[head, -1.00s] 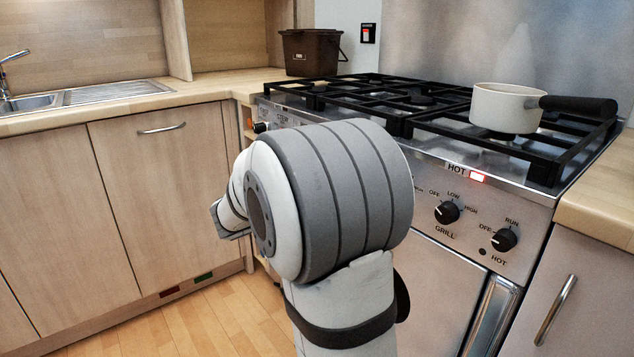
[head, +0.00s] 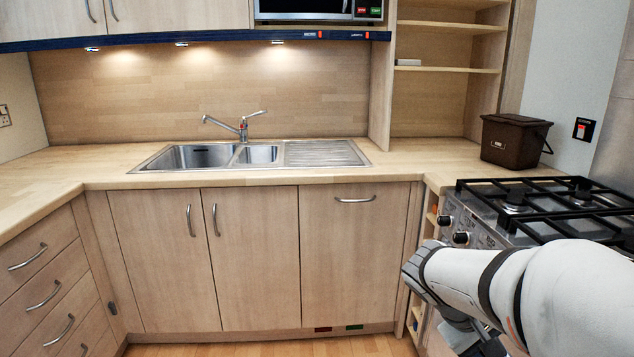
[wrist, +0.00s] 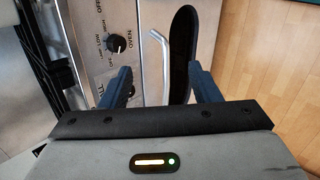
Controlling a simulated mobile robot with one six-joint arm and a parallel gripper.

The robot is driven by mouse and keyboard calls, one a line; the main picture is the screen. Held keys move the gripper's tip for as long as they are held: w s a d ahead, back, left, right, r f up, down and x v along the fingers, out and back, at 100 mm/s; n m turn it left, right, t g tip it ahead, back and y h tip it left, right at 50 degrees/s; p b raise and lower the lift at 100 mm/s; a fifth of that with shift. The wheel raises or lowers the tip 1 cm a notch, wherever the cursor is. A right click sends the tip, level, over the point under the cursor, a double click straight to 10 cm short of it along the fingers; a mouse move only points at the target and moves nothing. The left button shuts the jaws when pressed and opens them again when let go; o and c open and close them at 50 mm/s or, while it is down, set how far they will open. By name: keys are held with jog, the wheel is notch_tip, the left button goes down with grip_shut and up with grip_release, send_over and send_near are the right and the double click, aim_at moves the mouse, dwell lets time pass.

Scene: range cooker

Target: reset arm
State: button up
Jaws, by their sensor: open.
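My gripper (wrist: 160,85) is open in the wrist view, with its two blue-grey fingers apart and nothing between them. Beyond the fingers is the cooker front (wrist: 110,20) with the oven knob (wrist: 121,43), a metal handle (wrist: 161,65) and a black, rounded shape (wrist: 181,55). I cannot tell what the black shape is or how far off it lies. In the head view my white and grey arm (head: 560,285) reaches in from the lower right, in front of the cooker (head: 462,220). The fingertips are not clear in that view.
A sink (head: 205,157) is set in the wooden worktop (head: 430,177). A brown lidded bin (head: 512,142) stands near the hob grates (head: 530,190). Closed cupboards (head: 255,260) and drawers (head: 40,270) line the left and middle. A strip of wooden floor (head: 270,350) is clear.

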jog(key=s+a+r+t+y+p, duration=0.1)
jog(key=s+a+r+y+p, duration=0.1)
jog(key=a+r+y+p, duration=0.2)
jog(key=s+a+r+m+t+y+p, duration=0.1)
jog(key=s+a+r+y+p, duration=0.2)
jog(key=a+r+p, duration=0.7)
jog(key=shift+s+a+m+t+y+p, duration=0.3)
jog(key=shift+a+t+y+p, duration=0.1)
jog(key=shift+y+p, duration=0.4)
